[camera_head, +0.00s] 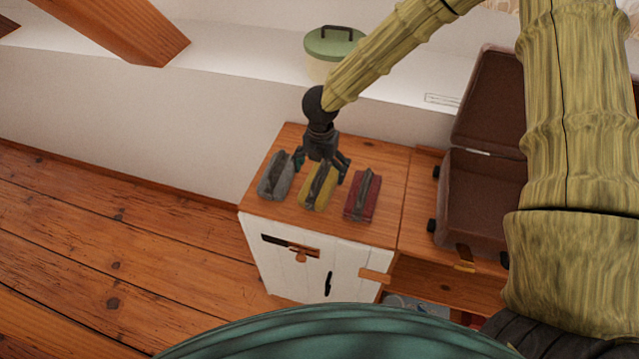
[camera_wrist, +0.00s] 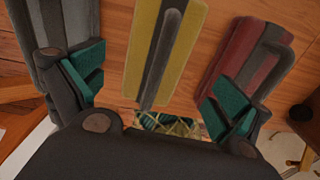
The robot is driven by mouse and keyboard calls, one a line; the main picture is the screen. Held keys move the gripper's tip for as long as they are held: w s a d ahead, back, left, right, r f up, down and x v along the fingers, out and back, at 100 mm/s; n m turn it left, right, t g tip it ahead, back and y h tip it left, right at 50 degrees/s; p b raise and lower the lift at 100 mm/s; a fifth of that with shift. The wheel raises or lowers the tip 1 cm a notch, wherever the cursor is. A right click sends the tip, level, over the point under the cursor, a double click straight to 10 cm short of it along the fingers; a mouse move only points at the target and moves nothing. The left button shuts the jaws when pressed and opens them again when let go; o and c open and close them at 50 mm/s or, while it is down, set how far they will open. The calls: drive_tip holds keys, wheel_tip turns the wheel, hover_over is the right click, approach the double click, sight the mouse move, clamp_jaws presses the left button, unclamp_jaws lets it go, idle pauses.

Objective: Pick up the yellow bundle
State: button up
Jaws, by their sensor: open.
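The yellow bundle (camera_head: 315,196) lies on the wooden cabinet top, between a grey bundle and a red one. It has a dark grey strip along its middle. My gripper (camera_head: 322,168) is above the far part of the yellow bundle, fingers apart and pointing down. In the wrist view the yellow bundle (camera_wrist: 162,50) runs up the picture between the two teal fingertips of my gripper (camera_wrist: 158,95), with a gap on each side. Nothing is held. Whether the fingertips reach down to the bundle's height, I cannot tell.
The grey bundle (camera_head: 275,177) is close on the left and the red bundle (camera_head: 362,195) close on the right. An open brown suitcase (camera_head: 470,212) stands right of the cabinet top (camera_head: 388,160). A green-lidded pot (camera_head: 333,46) stands on the white ledge behind.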

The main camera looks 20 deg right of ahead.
sight(319, 182)
drive_tip(key=shift+w+a+f+p, duration=0.15)
drive_tip(key=shift+f+p, duration=0.35)
drive_tip(key=shift+f, duration=0.9)
drive_tip(key=shift+w+d+f+p, duration=0.1)
drive_tip(key=shift+f+p, duration=0.35)
drive_tip(key=shift+f, duration=0.9)
drive_tip(key=c, duration=1.3)
